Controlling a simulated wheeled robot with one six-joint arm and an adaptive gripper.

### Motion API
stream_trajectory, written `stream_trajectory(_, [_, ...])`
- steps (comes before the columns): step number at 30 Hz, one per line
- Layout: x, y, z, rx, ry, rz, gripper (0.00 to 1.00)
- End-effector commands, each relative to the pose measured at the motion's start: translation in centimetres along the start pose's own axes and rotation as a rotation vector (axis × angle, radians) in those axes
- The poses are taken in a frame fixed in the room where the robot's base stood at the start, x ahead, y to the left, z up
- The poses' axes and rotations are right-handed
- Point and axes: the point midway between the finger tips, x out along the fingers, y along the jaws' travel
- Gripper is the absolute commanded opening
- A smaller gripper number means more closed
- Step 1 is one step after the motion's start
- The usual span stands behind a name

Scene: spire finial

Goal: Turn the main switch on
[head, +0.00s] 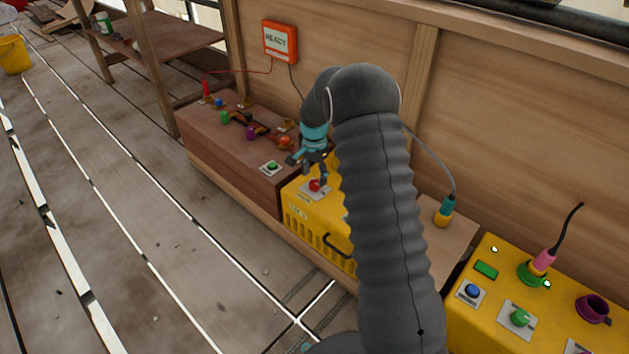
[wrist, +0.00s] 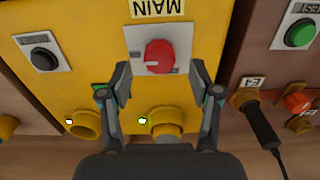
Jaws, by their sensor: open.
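The main switch is a red rotary knob (wrist: 160,56) on a light square plate, with an upside-down "MAIN" label (wrist: 157,8) beside it in the wrist view. The knob has a pale mark on its lower edge there. In the head view the red knob (head: 314,186) sits on top of the middle yellow box (head: 304,214). My gripper (wrist: 160,72) is open and empty, its fingertips on either side of the knob and just short of it in the wrist view. In the head view my gripper (head: 308,170) hangs over the knob; contact cannot be told.
A black button (wrist: 42,57) and yellow sockets (wrist: 84,124) share the yellow box. A wooden box (head: 235,160) with a green TEST button (wrist: 301,33) and plugs adjoins it. Another yellow box (head: 465,325) stands right. A "READY" sign (head: 280,41) hangs on the wall.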

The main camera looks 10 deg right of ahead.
Motion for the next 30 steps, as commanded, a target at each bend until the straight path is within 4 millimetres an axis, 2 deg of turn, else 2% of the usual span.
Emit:
stream_trajectory(1, [-1.3, -0.1, -0.1, 0.000, 0.002, -0.003, 0.63])
stream_trajectory(6, [-4.6, 0.0, 0.0, 0.000, 0.001, -0.001, 0.63])
stream_trajectory(13, [-7.9, 0.0, 0.0, 0.001, 0.000, 0.000, 0.63])
stream_trajectory(18, [-8.8, 0.0, 0.0, 0.001, -0.001, 0.001, 0.63])
stream_trajectory(30, [-8.9, 0.0, 0.0, 0.001, -0.001, 0.002, 0.63])
